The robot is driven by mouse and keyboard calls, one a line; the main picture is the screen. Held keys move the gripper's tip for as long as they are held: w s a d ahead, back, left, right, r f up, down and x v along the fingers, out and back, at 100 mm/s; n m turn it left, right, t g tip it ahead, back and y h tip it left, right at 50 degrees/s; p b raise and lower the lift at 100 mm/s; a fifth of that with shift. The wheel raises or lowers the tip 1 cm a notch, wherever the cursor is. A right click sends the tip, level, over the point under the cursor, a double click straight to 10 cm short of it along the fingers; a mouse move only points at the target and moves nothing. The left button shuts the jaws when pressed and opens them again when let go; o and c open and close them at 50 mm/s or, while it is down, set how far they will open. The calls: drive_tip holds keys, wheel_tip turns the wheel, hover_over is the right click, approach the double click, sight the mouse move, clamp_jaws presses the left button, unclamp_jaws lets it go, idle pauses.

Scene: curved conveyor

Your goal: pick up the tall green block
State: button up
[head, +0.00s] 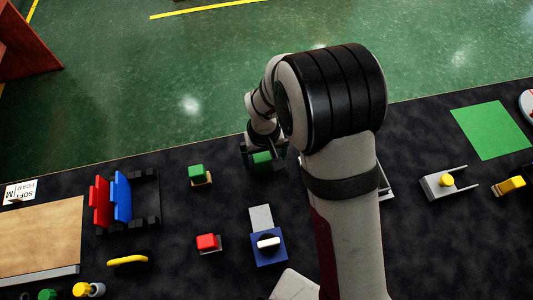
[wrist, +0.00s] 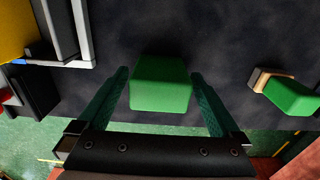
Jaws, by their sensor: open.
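A green block (wrist: 160,84) stands between the two fingers of my gripper (wrist: 160,76) in the wrist view, with a narrow gap beside each finger. In the head view this block (head: 262,160) shows just below my wrist, partly covered by the gripper (head: 264,154). My gripper is open, with its fingers on either side of the block. I cannot tell whether the block touches the dark table. A second, smaller green block (head: 196,170) sits on a wooden base to the left; it also shows at the right of the wrist view (wrist: 293,96).
Left on the dark table are red (head: 102,201) and blue (head: 122,196) panels in a black rack. A green mat (head: 491,130) lies at right. The table's far edge is close behind the block.

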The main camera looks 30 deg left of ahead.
drive_tip(key=shift+f, duration=0.5)
drive_tip(key=c, duration=1.4)
drive_tip(key=shift+o, duration=0.2)
drive_tip(key=shift+r, duration=0.1)
